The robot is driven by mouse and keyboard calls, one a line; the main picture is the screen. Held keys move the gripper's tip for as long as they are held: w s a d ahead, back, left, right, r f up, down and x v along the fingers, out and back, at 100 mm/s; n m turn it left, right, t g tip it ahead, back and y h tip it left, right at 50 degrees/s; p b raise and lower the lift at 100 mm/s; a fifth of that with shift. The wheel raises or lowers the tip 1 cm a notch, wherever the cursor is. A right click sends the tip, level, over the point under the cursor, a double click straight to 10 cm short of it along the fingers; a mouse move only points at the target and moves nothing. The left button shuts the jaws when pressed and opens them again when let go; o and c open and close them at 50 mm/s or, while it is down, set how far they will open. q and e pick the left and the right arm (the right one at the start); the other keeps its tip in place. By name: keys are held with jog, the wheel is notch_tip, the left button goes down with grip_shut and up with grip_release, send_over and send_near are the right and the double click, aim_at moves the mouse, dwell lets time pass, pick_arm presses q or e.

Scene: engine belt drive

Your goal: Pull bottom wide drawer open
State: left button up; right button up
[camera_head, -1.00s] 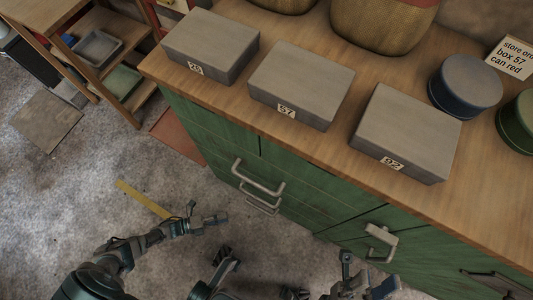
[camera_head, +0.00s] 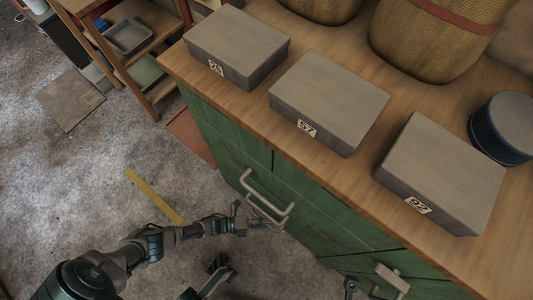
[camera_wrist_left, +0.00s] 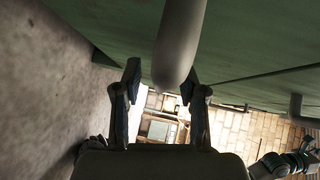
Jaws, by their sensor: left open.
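The green cabinet (camera_head: 225,150) stands under the wooden top, its front facing down-left in the head view. A pale bar handle (camera_head: 268,190) is on its wide front, and a second handle (camera_head: 262,212) shows just below it, partly hidden. My left gripper (camera_head: 256,224) is open beside this lower handle. In the left wrist view my left gripper (camera_wrist_left: 160,88) has its fingers apart, with a rounded grey handle bar (camera_wrist_left: 178,45) in front of and between them; contact cannot be told. A small part of my right gripper (camera_head: 350,286) shows at the bottom edge.
Boxes 26 (camera_head: 238,45), 57 (camera_head: 330,100) and 92 (camera_head: 442,170) stand on the worktop, with baskets and a blue can (camera_head: 503,128) behind. Another handle (camera_head: 392,278) is at lower right. A yellow strip (camera_head: 153,195) lies on open floor.

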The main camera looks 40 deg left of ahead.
pick_arm(q)
grip_shut()
jog(key=shift+s, duration=0.1)
